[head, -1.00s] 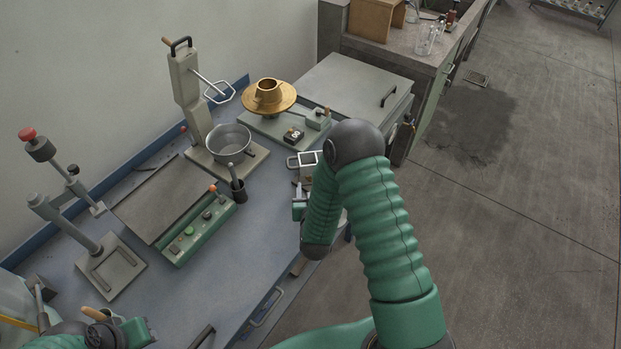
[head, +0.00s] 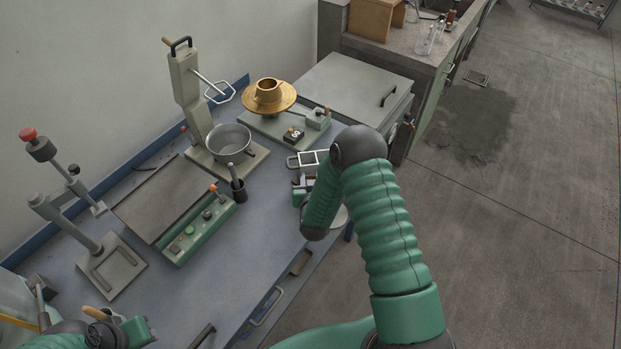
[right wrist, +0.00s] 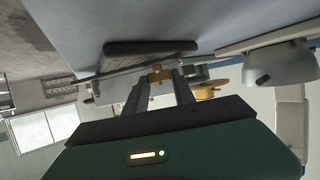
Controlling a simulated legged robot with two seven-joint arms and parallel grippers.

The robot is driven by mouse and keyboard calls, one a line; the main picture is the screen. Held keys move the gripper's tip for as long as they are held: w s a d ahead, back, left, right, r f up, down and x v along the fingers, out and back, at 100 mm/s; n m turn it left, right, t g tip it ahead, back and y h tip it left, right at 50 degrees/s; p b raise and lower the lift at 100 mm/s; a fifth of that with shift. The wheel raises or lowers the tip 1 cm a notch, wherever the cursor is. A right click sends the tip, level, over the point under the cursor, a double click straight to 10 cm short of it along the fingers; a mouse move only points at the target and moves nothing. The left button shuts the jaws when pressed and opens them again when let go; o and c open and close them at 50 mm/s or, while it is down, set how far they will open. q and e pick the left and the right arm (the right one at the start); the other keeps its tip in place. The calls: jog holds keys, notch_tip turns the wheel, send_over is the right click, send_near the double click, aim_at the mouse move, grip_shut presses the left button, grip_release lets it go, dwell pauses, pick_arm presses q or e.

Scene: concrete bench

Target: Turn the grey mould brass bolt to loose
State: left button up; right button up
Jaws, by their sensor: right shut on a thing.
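In the right wrist view a small brass bolt (right wrist: 158,75) sits between the fingertips of my right gripper (right wrist: 159,80), which is shut on it. A dark grey block (right wrist: 150,47), which looks like the mould, lies just beyond the fingertips. In the head view my right gripper (head: 301,190) is partly hidden by my right forearm, next to a pale grey square frame (head: 312,158). The bolt is hidden there. My left gripper (head: 138,330) is at the bottom left, away from the mould; its finger opening is unclear.
A brass flanged piece (head: 268,95) stands on a grey base behind. A steel bowl (head: 230,141), a small dark cup (head: 238,190) and a green control box (head: 200,229) are left of my right arm. The blue bench (head: 225,275) is clear near its front.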

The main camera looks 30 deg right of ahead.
jog(key=shift+d, duration=0.1)
grip_shut()
jog(key=shift+n+t+y+b, duration=0.35)
jog(key=shift+n+t+y, duration=0.25)
jog(key=shift+n+y, duration=0.15)
jog(key=o, duration=1.1)
grip_release()
jog(key=shift+s, duration=0.1)
